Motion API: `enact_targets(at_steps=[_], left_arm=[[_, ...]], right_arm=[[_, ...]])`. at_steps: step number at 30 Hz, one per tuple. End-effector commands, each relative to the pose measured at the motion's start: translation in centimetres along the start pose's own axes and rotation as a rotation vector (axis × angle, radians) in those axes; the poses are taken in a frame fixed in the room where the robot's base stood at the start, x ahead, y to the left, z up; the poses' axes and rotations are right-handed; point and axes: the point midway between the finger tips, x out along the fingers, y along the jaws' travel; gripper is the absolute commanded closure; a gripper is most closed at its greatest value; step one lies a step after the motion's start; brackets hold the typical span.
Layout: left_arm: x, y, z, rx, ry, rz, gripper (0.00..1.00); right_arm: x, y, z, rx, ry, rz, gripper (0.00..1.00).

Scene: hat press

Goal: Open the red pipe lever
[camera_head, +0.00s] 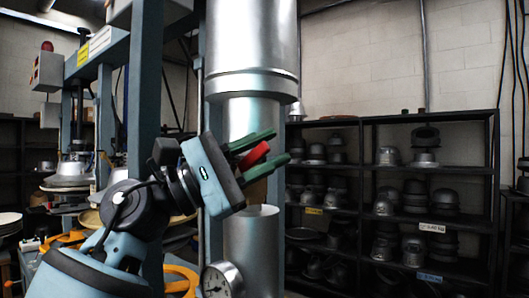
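The red pipe lever (254,155) shows as a short red piece in front of the large silver pipe (252,45). My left gripper (282,146) reaches in from the left, tilted, with its two green fingers pointing right and a little up. The fingers stand apart, one above and one below the red lever. Whether either finger touches the lever cannot be told. The gripper body hides the lever's left part and its mount. My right gripper is not in view.
A lower silver pipe section (252,244) and a round pressure gauge (221,281) stand below the gripper. A blue-grey frame post (144,90) rises behind my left arm. Black shelves (430,118) with metal hat moulds stand at the right, further back.

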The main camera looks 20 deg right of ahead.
Motion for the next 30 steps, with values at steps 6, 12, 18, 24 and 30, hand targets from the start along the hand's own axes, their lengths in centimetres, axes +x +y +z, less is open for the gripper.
enact_targets(at_steps=[6,12,18,24,30], left_arm=[[0.0,0.0,0.0,0.0,0.0,-0.001,0.62],[-0.6,0.0,-0.1,0.0,0.001,0.0,0.62],[-3.5,-0.2,-0.4,-0.001,0.004,0.0,0.62],[-6.4,-0.2,-0.3,-0.001,0.003,0.0,0.62],[-7.8,-0.1,-0.1,-0.001,0.0,-0.001,0.62]], right_arm=[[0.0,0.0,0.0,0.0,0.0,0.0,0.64],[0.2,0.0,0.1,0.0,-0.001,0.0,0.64],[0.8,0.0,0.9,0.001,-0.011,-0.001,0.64],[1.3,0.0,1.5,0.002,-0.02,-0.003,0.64],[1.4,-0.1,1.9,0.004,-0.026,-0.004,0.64]])
